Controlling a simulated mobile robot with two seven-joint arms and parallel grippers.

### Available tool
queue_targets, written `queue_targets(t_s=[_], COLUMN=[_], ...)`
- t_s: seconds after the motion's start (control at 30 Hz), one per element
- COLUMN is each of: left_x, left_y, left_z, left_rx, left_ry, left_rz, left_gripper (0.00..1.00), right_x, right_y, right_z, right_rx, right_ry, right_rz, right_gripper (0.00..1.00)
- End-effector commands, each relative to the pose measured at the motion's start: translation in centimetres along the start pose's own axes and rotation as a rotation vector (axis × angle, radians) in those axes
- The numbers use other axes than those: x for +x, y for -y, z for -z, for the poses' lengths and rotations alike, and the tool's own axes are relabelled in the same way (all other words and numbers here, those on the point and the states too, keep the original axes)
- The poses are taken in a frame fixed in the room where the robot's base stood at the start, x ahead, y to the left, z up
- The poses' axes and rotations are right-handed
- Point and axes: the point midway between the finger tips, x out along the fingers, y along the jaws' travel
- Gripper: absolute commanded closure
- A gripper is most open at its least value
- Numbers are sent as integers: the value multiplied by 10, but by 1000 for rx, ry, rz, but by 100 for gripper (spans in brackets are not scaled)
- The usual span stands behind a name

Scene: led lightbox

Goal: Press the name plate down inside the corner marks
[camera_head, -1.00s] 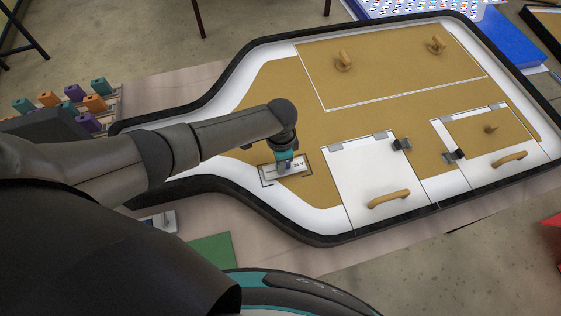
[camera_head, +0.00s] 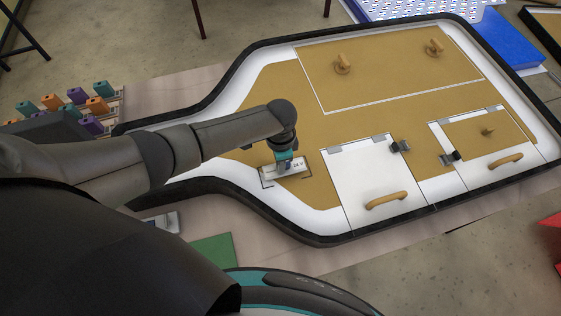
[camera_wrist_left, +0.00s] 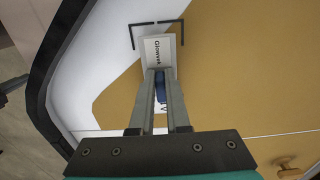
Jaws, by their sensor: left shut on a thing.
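The name plate (camera_head: 299,164) is a small white label with dark print, over the lower left of the tan and white panel in the head view. In the left wrist view the plate (camera_wrist_left: 158,47) shows the word "Glowvek" and a blue grip (camera_wrist_left: 160,86). My left gripper (camera_head: 285,164) points down and is shut on this grip, its fingers (camera_wrist_left: 161,74) covering the plate's middle. Dark corner marks (camera_wrist_left: 157,22) show beyond the plate's far end, with a strip of panel between. Whether the plate touches the panel is unclear. My right gripper is out of view.
The panel has a raised black rim (camera_head: 262,209). Right of the plate are a white door (camera_head: 365,175) with a tan handle (camera_head: 387,200) and a smaller hatch (camera_head: 490,135). Two tan knobs (camera_head: 342,66) stand at the back. Coloured blocks (camera_head: 77,95) stand at left.

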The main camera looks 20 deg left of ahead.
Motion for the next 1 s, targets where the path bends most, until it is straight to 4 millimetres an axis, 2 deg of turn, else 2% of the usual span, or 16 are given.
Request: queue_targets(t_s=[0.57, 1.0], left_x=[0, 10], left_y=[0, 0], left_z=[0, 0], left_rx=[0, 0], left_ry=[-1, -1], left_rz=[0, 0], left_gripper=[100, 100], right_x=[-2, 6], right_y=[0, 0], right_z=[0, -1], right_rx=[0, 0], right_ry=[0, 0], right_rz=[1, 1], right_gripper=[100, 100])
